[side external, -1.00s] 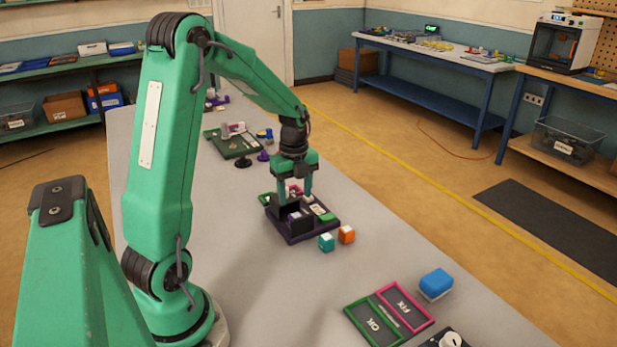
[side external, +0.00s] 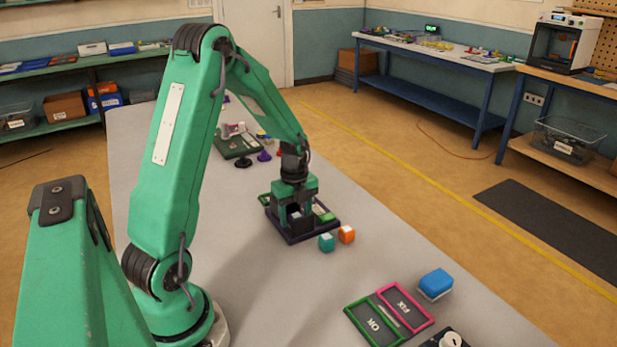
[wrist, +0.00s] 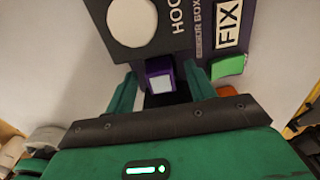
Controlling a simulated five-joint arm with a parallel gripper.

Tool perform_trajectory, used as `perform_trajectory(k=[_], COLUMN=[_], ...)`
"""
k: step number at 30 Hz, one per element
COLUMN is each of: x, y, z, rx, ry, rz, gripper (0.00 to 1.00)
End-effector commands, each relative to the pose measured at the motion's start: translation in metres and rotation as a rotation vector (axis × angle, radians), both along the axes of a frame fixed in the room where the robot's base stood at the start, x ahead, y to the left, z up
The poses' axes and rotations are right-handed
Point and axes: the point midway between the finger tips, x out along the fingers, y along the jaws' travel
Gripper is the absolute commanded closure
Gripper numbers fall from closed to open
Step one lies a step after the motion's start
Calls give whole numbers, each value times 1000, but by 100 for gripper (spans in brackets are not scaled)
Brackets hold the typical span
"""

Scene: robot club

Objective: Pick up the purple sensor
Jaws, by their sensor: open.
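The purple sensor (wrist: 161,80), a small purple block with a whitish face, sits in a compartment of the dark sensor box. In the wrist view it lies between the two green fingers of my gripper (wrist: 160,74), which are apart. I cannot tell whether either finger touches it. In the side view my gripper (side external: 295,214) is down at the sensor box (side external: 287,238), fingers pointing down. There the fingers and box walls mostly hide the sensor.
A green block (wrist: 229,66) lies beside the FIX label. Farther forward are a blue block (side external: 436,283) and a green-and-pink framed tray pair. The table between is clear.

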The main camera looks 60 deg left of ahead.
Motion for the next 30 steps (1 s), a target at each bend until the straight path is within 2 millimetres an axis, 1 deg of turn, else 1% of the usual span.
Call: perform_trajectory(k=[4,17,18,20,21,25,26,27,30], x=[0,0,0,0,0,0,0,0,0], y=[0,0,0,0,0,0,0,0,0], z=[-5,-5,-5,-5,-5,-5,-5,-5,-5], rx=[0,1,1,1,1,1,1,1,1], ry=[0,-1,-1,-1,-1,-1,-1,-1,-1], rz=[0,0,0,0,0,0,0,0,0], gripper=[45,45,47,59,67,93,93,97,97])
